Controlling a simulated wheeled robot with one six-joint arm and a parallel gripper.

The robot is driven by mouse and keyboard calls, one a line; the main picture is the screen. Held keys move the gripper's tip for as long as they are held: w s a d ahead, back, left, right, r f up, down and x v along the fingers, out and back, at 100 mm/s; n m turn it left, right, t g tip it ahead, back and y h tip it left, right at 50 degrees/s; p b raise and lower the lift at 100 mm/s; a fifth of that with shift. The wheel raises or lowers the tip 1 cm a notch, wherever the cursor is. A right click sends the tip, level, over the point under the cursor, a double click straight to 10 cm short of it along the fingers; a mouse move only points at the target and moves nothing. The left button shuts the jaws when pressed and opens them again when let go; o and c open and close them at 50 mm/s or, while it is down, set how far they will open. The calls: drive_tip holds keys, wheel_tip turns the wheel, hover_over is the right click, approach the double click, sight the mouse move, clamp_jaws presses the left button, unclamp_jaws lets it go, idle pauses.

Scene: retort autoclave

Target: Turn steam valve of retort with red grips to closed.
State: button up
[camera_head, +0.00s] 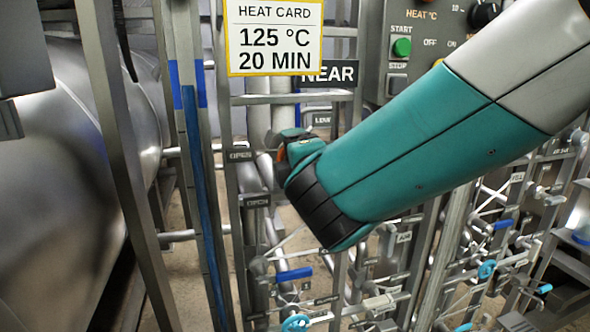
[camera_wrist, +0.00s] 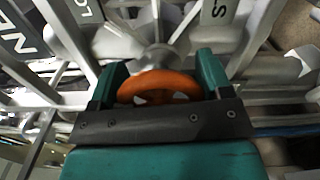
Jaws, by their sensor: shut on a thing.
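An orange handwheel (camera_wrist: 160,86) sits between the two teal fingers of my gripper (camera_wrist: 160,76) in the wrist view. My gripper is shut on it, one finger on each side of the rim. A silver valve body (camera_wrist: 158,55) is just beyond the wheel. In the head view my gripper (camera_head: 290,148) is in front of the pipework, left of my teal forearm. Only a sliver of orange (camera_head: 281,154) shows there. A large silver retort vessel (camera_head: 60,150) stands at the left; red grips are not visible on it.
A heat card (camera_head: 274,37) reads 125 °C, 20 MIN, above a NEAR sign (camera_head: 328,74). A control panel (camera_head: 425,30) has a green start button (camera_head: 402,47). Pipes, a blue lever (camera_head: 293,274) and a blue handwheel (camera_head: 297,323) crowd below.

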drive_tip(key=m+b, duration=1)
drive_tip(key=b, duration=0.1)
drive_tip(key=m+b, duration=0.6)
drive_tip(key=shift+a+f, duration=0.1)
drive_tip(key=shift+f, duration=0.25)
drive_tip(key=shift+m, duration=0.3)
drive_tip(key=o, duration=0.9)
drive_tip(key=shift+r, duration=0.1)
drive_tip(key=b+v, duration=0.2)
drive_tip(key=v, duration=1.5)
drive_tip(key=shift+s+r, duration=0.1)
drive_tip(key=shift+s, duration=0.15)
